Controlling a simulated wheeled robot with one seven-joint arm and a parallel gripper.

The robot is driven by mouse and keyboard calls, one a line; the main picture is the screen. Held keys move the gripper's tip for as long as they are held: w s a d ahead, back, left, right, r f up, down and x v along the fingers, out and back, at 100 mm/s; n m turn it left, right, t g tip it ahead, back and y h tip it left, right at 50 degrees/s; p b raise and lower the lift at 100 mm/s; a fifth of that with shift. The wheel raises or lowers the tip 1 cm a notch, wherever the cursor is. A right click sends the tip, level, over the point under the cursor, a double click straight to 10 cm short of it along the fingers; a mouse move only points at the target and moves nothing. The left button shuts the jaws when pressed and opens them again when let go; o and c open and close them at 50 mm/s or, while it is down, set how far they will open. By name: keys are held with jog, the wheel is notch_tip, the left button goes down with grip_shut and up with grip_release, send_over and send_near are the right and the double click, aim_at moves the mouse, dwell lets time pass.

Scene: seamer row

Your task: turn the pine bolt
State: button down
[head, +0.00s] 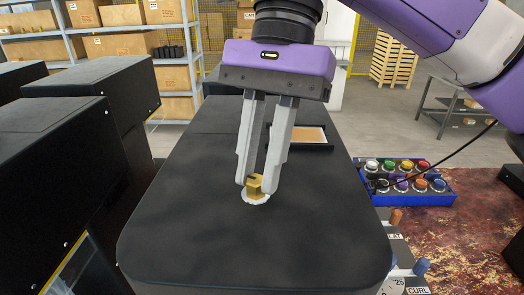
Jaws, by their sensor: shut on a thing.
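The pine bolt (257,187) is a small yellow-tan piece with a dark mark on it. It stands on a pale round base on the black machine top (230,245) in the head view. My gripper (257,189) points down from above, and its two grey fingers are shut on the bolt from the left and right. The fingertips hide part of the bolt's sides.
A dark-framed tray (310,147) with a tan inside lies behind on the machine top. A blue box of coloured knobs (425,193) stands to the right. Black machine housings (65,165) crowd the left. The front of the machine top is clear.

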jog(key=n, duration=0.2)
jog(key=n+h, duration=0.1)
jog(key=n, duration=0.1)
jog(key=n+h, duration=0.1)
jog(key=n, duration=0.1)
jog(key=shift+a+p, duration=0.25)
jog(key=shift+p, duration=0.1)
jog(key=shift+n+h, duration=0.3)
jog(key=shift+n, duration=0.1)
jog(key=c, duration=1.3)
grip_release()
jog(key=shift+w, duration=0.1)
jog(key=v, duration=0.7)
jog(key=shift+w+r, duration=0.25)
jog(key=shift+r, duration=0.05)
